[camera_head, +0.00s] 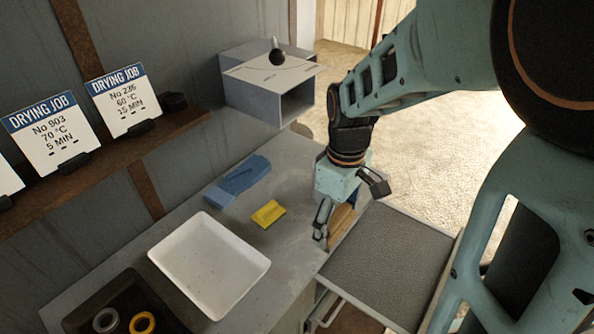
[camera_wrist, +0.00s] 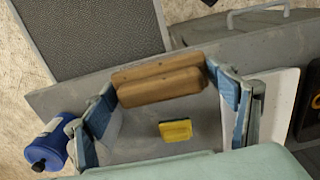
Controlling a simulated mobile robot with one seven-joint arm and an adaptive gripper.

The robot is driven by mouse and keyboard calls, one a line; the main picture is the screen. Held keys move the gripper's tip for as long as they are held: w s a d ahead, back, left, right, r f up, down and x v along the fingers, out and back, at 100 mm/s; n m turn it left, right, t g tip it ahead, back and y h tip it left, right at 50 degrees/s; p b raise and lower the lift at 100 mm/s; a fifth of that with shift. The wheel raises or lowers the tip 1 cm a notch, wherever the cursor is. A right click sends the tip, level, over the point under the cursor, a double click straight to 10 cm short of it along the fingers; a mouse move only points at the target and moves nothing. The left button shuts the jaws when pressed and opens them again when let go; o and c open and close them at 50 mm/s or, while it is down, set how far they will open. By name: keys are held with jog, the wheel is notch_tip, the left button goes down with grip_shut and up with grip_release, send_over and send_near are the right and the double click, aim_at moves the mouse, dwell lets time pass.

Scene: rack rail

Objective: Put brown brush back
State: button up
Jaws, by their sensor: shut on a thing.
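The brown brush (camera_wrist: 160,86) lies lengthwise between the two fingers of my gripper (camera_wrist: 163,80), which is shut on it by its ends. In the head view, my gripper (camera_head: 338,218) is low at the right edge of the grey counter, and part of the brown brush (camera_head: 341,222) shows behind the near finger. The rest of the brush is hidden there by the gripper. I cannot tell whether the brush touches the counter.
A yellow sponge (camera_head: 267,214), blue cloth (camera_head: 238,181) and white tray (camera_head: 210,264) are on the counter (camera_head: 290,200). A pulled-out surface with a dark textured top (camera_head: 385,262) adjoins it. A grey box (camera_head: 295,103) stands behind. A blue bottle (camera_wrist: 48,148) shows in the wrist view.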

jog(key=w+a+f+b, duration=0.1)
jog(key=w+a+f, duration=0.1)
jog(key=w+a+f+b, duration=0.2)
jog(key=a+f, duration=0.1)
jog(key=w+a+f+b, duration=0.1)
jog(key=w+a+f, duration=0.1)
jog(key=shift+a+f+b, duration=0.2)
jog(key=shift+f+b, duration=0.1)
jog(key=shift+b, duration=0.05)
jog(key=f+b, duration=0.1)
jog(key=f, duration=0.1)
jog(key=f+b, duration=0.1)
jog(key=shift+w+a+f+b, duration=0.2)
jog(key=shift+w+a+b, duration=0.1)
jog(key=shift+w, duration=0.05)
jog(key=shift+f, duration=0.2)
jog(key=shift+f, duration=0.1)
jog(key=shift+f, duration=0.15)
jog(key=o, duration=1.1)
